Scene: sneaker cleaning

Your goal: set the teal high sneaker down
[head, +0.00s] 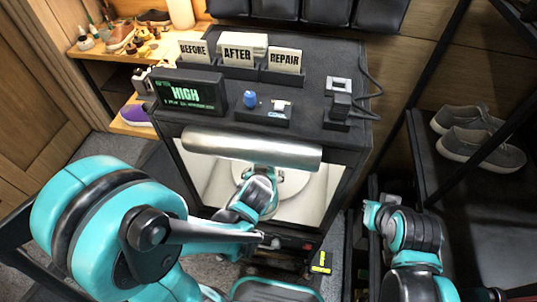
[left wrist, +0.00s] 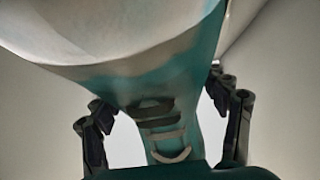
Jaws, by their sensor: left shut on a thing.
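The teal high sneaker (left wrist: 160,75) fills the upper middle of the left wrist view. Its broad pale part is at the top, and a teal part with dark and grey bands runs down below. My left gripper (left wrist: 165,105) is shut on it, with dark fingers on both sides. In the head view my left arm reaches into the lit chamber of the dark cabinet (head: 350,150), in front of a pale round plate (head: 293,184). I cannot tell whether the sneaker touches the plate.
The chamber opening has a grey rounded bar (head: 250,148) along its top edge. A HIGH display (head: 188,94) and label cards (head: 238,50) stand on the cabinet. Grey shoes (head: 480,148) sit on the right rack. A bench (head: 95,52) with shoes stands back left.

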